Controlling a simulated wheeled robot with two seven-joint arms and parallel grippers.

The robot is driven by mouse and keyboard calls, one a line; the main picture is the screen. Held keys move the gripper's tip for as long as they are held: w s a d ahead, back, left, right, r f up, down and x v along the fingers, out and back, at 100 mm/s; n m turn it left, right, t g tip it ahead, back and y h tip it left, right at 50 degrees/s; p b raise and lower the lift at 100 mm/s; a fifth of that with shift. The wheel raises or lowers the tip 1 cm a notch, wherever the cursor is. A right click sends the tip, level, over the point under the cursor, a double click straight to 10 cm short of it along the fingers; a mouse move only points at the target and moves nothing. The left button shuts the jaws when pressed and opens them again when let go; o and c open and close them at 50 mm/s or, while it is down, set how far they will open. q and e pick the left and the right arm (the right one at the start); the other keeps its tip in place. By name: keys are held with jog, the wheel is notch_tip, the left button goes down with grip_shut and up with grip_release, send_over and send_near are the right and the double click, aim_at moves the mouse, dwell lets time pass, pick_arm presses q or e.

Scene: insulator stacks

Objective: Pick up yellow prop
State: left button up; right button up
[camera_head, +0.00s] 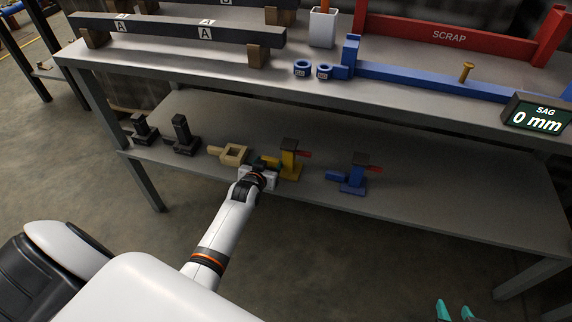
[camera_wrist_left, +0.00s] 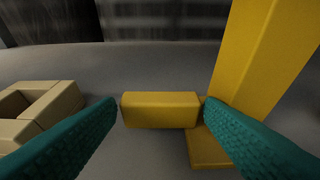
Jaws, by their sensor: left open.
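The yellow prop (camera_head: 288,165) stands upright on the lower shelf, with a dark top and a red handle. In the left wrist view its post (camera_wrist_left: 262,60) rises at the right, and a short yellow bar (camera_wrist_left: 160,109) sticks out to the left. My left gripper (camera_head: 267,163) is at the prop's left side. Its teal fingers (camera_wrist_left: 160,115) are apart, with the bar in the gap between the tips; I cannot tell whether the right finger touches the prop. My right gripper (camera_head: 455,311) shows only two separated teal fingertips at the bottom edge, with nothing between them.
A beige prop (camera_head: 233,154) lies left of my left gripper, and a blue prop (camera_head: 353,180) stands to the right. Two dark props (camera_head: 183,137) stand further left. The upper tabletop (camera_head: 420,112) overhangs the shelf's back. The shelf's right side is clear.

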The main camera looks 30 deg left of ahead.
pick_arm(q)
jog(key=shift+w+f, duration=0.1)
jog(key=shift+w, duration=0.1)
jog(key=c, duration=0.5)
jog(key=shift+c, duration=1.1)
jog(key=shift+r, duration=0.2)
